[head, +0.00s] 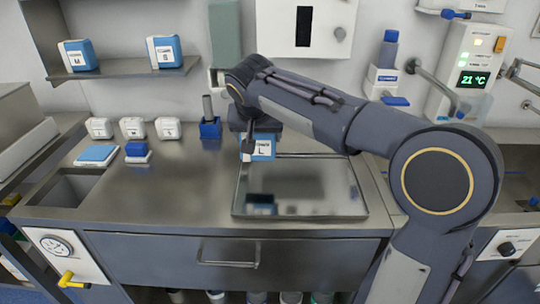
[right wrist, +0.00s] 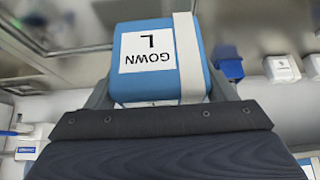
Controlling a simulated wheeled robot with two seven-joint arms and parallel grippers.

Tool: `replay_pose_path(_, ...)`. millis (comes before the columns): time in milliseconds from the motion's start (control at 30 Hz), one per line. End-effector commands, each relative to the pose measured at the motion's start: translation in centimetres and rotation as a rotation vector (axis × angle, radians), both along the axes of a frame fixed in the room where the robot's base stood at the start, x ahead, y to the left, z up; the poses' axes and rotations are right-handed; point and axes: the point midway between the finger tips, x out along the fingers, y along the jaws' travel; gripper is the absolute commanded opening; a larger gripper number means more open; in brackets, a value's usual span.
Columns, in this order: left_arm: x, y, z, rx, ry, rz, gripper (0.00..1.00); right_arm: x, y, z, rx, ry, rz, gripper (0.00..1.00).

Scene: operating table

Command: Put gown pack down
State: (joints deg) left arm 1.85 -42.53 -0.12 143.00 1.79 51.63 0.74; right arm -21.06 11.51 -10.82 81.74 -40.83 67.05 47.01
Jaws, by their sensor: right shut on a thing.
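The gown pack (head: 264,149) is a blue and white block with an "L" label. It hangs above the left back part of the shiny metal tray (head: 300,214) on the counter, and a dark reflection shows in the tray's floor. My right gripper (head: 249,143) is shut on the pack. In the right wrist view the gown pack (right wrist: 148,50) sits between the fingers, its "GOWN L" label upside down in the picture. The pack's far side is hidden. My left gripper is not in view.
Two more blue and white packs, marked M (head: 78,55) and S (head: 165,52), stand on the wall shelf (head: 125,68). Small white boxes (head: 132,127) and a blue holder (head: 210,128) stand left of the tray. A sink (head: 70,187) opens at the counter's left.

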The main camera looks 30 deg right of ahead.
Motion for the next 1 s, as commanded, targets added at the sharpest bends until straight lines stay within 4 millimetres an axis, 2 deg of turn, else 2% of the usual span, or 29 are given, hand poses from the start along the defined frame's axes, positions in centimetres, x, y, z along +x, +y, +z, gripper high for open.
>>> replay_pose_path(33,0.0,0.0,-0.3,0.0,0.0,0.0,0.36,0.2,-0.7,-1.1,0.0,0.002,-0.002,0.51)
replay_pose_path(100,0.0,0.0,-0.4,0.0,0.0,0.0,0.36,0.4,-1.5,-2.0,0.0,0.001,-0.002,0.51)
replay_pose_path(400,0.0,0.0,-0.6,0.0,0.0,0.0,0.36,1.0,-3.4,-4.4,-0.001,0.002,-0.001,0.51)
replay_pose_path(567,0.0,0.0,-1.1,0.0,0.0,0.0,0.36,1.0,-3.2,-6.7,-0.001,0.002,0.0,0.51)
replay_pose_path(1000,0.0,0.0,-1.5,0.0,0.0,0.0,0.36,1.0,-3.2,-7.5,0.0,-0.001,0.001,0.51)
